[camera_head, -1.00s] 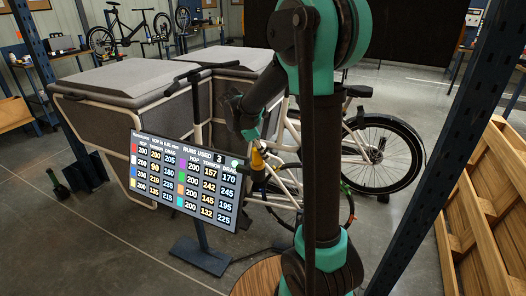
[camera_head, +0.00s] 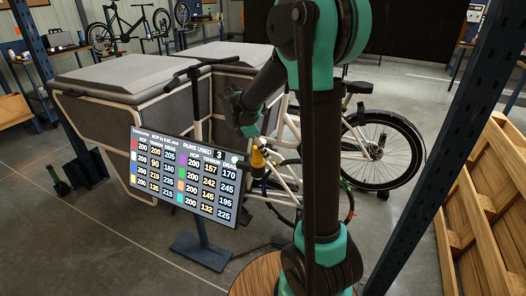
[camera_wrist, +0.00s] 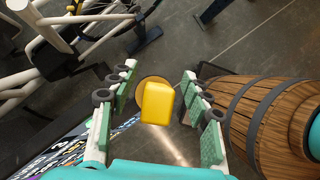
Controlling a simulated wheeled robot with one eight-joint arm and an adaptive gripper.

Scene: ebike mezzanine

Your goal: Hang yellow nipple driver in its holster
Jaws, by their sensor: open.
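The yellow nipple driver (camera_head: 258,159) stands roughly upright beside the right edge of the screen in the head view, with a dark part under its yellow handle. In the wrist view the yellow handle (camera_wrist: 157,103) is seen end-on between my two fingers. My gripper (camera_wrist: 158,80) is open, with a gap on both sides of the handle. In the head view my gripper (camera_head: 250,130) is just above the driver. A round tan rim (camera_wrist: 145,82) shows behind the handle; I cannot tell whether it is the holster. The driver's lower end is hidden in the wrist view.
A tilted screen (camera_head: 185,175) on a stand is close left of the driver. A wooden barrel (camera_wrist: 265,120) is at right in the wrist view. A cargo bike (camera_head: 375,150) stands behind. A blue post (camera_head: 440,150) and wooden racks (camera_head: 490,200) are at right.

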